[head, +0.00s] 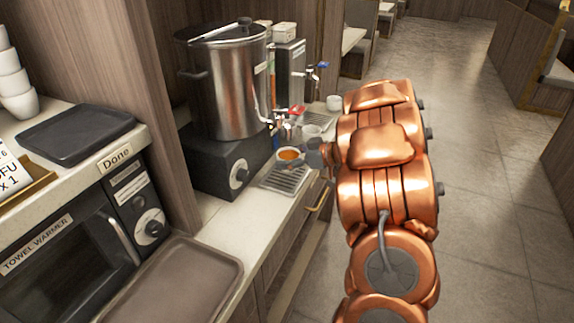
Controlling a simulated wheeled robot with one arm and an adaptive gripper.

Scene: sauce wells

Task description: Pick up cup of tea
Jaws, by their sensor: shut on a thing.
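A small light cup of tea (290,155) with orange-brown liquid shows in the head view, upright just above or at the metal drip tray (284,180). I cannot tell whether its base touches the tray. My gripper (311,156) comes in from the right and is shut on the cup's right side. My copper arm hides part of the gripper and the counter behind it.
A large steel urn (228,85) with a red-handled tap stands on a dark heater base (222,163) behind the cup. A white cup (334,103) sits farther back. A brown tray (180,285) lies in front, beside a towel warmer (75,250). Open floor lies right.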

